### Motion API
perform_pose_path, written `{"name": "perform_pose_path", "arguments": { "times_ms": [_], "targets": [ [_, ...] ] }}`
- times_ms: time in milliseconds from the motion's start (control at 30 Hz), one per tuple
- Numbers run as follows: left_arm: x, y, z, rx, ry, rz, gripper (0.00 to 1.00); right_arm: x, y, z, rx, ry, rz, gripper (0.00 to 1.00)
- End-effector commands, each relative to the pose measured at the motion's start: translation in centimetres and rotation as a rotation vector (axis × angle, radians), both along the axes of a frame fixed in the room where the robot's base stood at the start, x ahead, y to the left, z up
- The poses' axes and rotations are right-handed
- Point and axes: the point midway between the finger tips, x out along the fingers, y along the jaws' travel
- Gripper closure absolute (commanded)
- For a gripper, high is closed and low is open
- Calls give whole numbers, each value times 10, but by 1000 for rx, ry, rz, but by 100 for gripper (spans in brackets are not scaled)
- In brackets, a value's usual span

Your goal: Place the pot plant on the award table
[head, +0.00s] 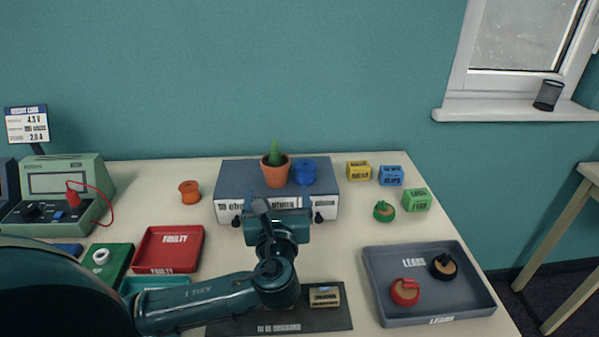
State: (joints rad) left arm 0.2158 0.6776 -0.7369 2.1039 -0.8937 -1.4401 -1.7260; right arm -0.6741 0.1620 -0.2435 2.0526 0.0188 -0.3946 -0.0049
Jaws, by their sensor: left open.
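The pot plant (275,167), a green cactus-like plant in a terracotta pot, stands upright on a wide box (238,172) with a dark blue-grey top and a white lettered front, at the back middle of the table. My left gripper (278,216) is open and empty in front of that box, lower in the picture than the plant and apart from it. It hides part of the box's front. Nothing in view is readably marked as the award table; a second pale table (590,174) shows partly at the right edge. My right gripper is not in view.
A blue spool (304,172) stands close right of the plant. The main table (350,240) also bears an orange spool (189,191), a red tray (169,249), small coloured blocks (391,175), a grey tray (385,262) and a green meter (75,170).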

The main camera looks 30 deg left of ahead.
Motion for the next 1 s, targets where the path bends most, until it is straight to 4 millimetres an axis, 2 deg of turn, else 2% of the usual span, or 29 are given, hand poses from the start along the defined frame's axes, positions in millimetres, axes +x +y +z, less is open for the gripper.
{"name": "perform_pose_path", "arguments": {
  "times_ms": [400, 667, 900, 1000],
  "targets": [
    [57, 37, 2, 20, 5, 9, 13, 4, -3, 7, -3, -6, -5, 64],
    [74, 48, 2, 18, 5, 8, 13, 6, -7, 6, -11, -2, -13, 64],
    [103, 68, 1, 17, 6, 8, 13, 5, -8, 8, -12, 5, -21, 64],
    [108, 71, 1, 17, 5, 8, 13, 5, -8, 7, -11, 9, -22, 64]
  ]
}}
